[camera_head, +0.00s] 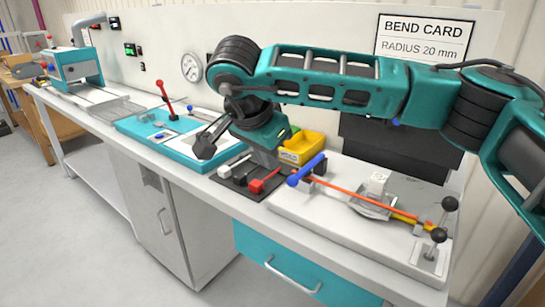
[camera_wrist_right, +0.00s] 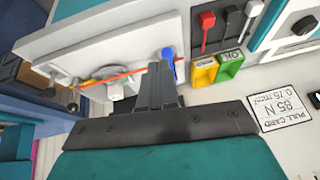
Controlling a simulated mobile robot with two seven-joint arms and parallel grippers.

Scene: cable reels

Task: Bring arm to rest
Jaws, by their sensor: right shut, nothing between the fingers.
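My right arm reaches in from the right in the head view, above the bench. My left gripper is in neither view.
A white fixture board (camera_head: 330,228) carries an orange cable (camera_head: 345,190) and black-knobbed levers. A pull card (camera_wrist_right: 280,108) shows in the wrist view.

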